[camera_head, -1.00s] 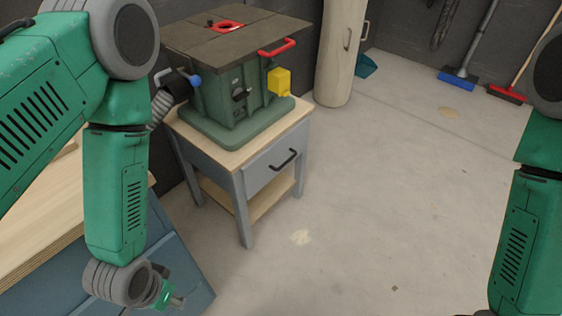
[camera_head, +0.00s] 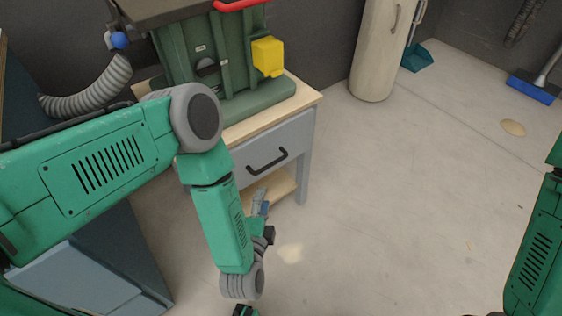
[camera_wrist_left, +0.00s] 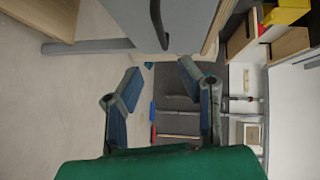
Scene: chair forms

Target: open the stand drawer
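The stand is a grey frame with a light wooden top (camera_head: 308,96) and a grey drawer (camera_head: 297,140). The drawer is shut, with a black bar handle (camera_head: 267,160) on its front. My left gripper (camera_head: 263,210) is below and in front of the drawer, apart from the handle. In the left wrist view, its two blue-padded fingers (camera_wrist_left: 160,82) are spread with nothing between them. The handle (camera_wrist_left: 158,24) shows beyond the fingertips, at the top, on the grey drawer front (camera_wrist_left: 188,20). My right arm is at the right edge; its gripper is out of view.
A green machine with a yellow box (camera_head: 268,57) stands on the stand. A ribbed grey hose (camera_head: 95,95) hangs at its left. A pale cylinder (camera_head: 378,50) and a teal dustpan (camera_head: 416,57) stand behind.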

